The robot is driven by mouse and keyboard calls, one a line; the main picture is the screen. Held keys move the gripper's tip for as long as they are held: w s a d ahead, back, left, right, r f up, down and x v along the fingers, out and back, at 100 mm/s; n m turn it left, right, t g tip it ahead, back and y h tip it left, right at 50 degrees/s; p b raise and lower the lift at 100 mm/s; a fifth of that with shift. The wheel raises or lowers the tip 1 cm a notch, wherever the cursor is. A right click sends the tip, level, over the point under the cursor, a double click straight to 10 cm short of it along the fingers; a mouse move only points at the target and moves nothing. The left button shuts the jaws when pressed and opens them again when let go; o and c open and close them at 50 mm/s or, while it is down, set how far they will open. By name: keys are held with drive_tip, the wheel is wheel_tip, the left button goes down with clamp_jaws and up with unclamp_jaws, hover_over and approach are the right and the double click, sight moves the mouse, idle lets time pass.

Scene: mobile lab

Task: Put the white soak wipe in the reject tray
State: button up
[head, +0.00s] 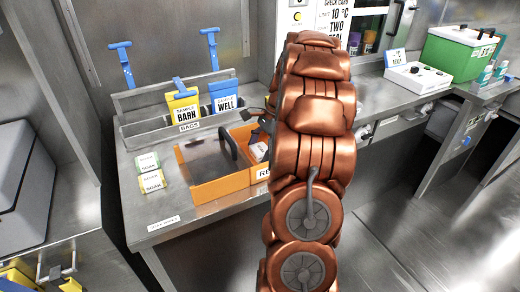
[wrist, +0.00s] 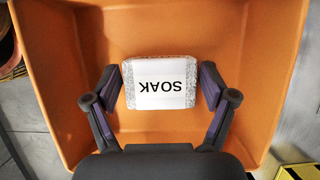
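The white soak wipe (wrist: 160,83) lies label up inside the orange reject tray (wrist: 283,60) in the wrist view. My gripper (wrist: 161,85) is over the tray with one finger on each side of the wipe. Its fingers are spread wide, with a narrow gap showing beside the wipe's right edge. I cannot tell whether the left finger touches it. A pale piece of the wipe (head: 260,151) shows just left of the arm.
A green soak wipe (head: 147,162) and a yellow one (head: 151,182) lie left of the tray. Behind stands a metal bag rack (head: 160,133) with yellow "BARN" (head: 184,108) and blue "WELL" (head: 223,98) bags. A green-and-white box (head: 455,52) stands at the far right.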

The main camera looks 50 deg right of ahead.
drive_tip(key=shift+o, duration=0.8)
drive_tip(key=shift+r, duration=0.2)
drive_tip(key=v, duration=1.2)
drive_tip(key=shift+a, duration=0.15)
